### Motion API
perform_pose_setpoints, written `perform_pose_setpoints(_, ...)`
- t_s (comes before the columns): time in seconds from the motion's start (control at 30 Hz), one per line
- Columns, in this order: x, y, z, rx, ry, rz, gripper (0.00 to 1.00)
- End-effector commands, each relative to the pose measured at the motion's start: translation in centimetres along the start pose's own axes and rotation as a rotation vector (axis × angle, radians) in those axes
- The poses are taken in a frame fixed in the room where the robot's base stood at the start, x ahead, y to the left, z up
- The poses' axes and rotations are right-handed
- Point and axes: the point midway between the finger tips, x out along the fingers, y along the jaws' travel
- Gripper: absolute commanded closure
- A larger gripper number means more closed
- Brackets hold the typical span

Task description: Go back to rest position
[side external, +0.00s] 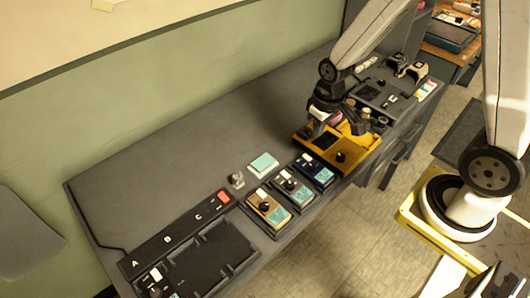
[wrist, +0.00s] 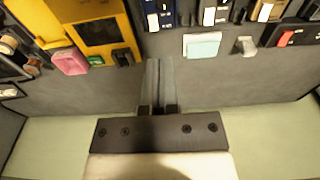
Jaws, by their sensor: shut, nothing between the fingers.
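My arm reaches down to the bench from the upper right.
Gold (side external: 268,208), grey (side external: 293,188) and dark blue (side external: 315,170) pedals line the front edge. A teal pad (side external: 263,163), a clear knob (side external: 236,180), a lettered strip (side external: 175,238) and a black tray (side external: 215,262) lie leftward.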

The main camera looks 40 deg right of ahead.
Motion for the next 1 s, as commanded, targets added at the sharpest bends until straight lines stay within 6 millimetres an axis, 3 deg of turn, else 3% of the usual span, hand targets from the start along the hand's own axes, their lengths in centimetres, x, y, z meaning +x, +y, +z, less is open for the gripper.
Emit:
perform_pose_setpoints(0.2, -3.2, -1.0, 2.1, -0.001, 0.075, -0.001, 1.00)
perform_pose_setpoints(0.4, -4.9, -1.6, 3.8, -0.001, 0.122, -0.003, 1.00)
perform_pose_setpoints(1.0, -5.5, -1.9, 4.6, 0.000, 0.143, -0.005, 1.00)
